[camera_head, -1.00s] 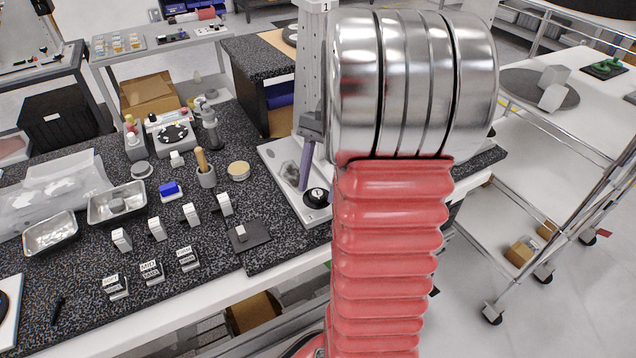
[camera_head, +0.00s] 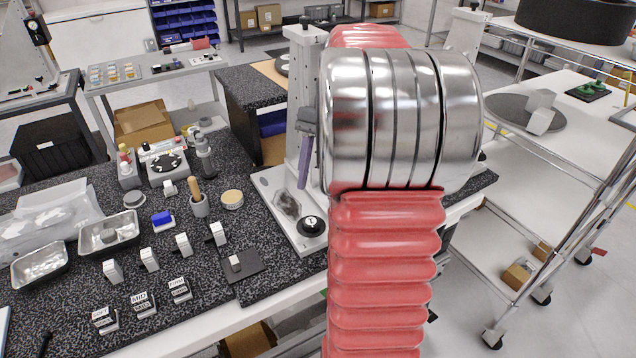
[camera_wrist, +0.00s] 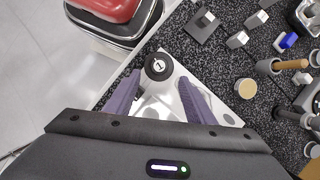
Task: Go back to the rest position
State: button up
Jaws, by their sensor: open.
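My gripper (camera_wrist: 157,100) shows in the wrist view with its two purple fingers spread apart and nothing between them. It hangs above the white base plate (camera_wrist: 151,108) of the fixture, with a round black knob (camera_wrist: 158,66) just beyond the fingertips. In the head view, one purple finger shows at the left edge of my arm, in front of the white upright post (camera_head: 304,85). The black knob (camera_head: 312,225) sits on the plate below it. My red and silver arm hides the rest of the gripper and part of the fixture.
The speckled bench holds metal trays (camera_head: 108,232), a blue block (camera_head: 162,218), a wooden-handled tool in a cup (camera_head: 198,205), labelled blocks (camera_head: 142,305) and a dark pad (camera_head: 236,265).

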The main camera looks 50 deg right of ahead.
jog(key=shift+a, duration=0.1)
dwell(0.3)
jog(key=s+a+n+t+h, duration=0.2)
jog(key=a+n, duration=0.5)
jog(key=a, duration=0.6)
jog(key=s+a+n+t+h, duration=0.2)
jog(key=a+n, duration=0.5)
jog(key=a, duration=0.7)
jog(key=s+t, duration=0.1)
jog(key=t, duration=0.1)
jog(key=shift+s+a+f+n+t, duration=0.15)
jog(key=shift+s+f+n+t, duration=0.1)
jog(key=shift+s+n+t, duration=0.15)
jog(key=shift+c, duration=0.7)
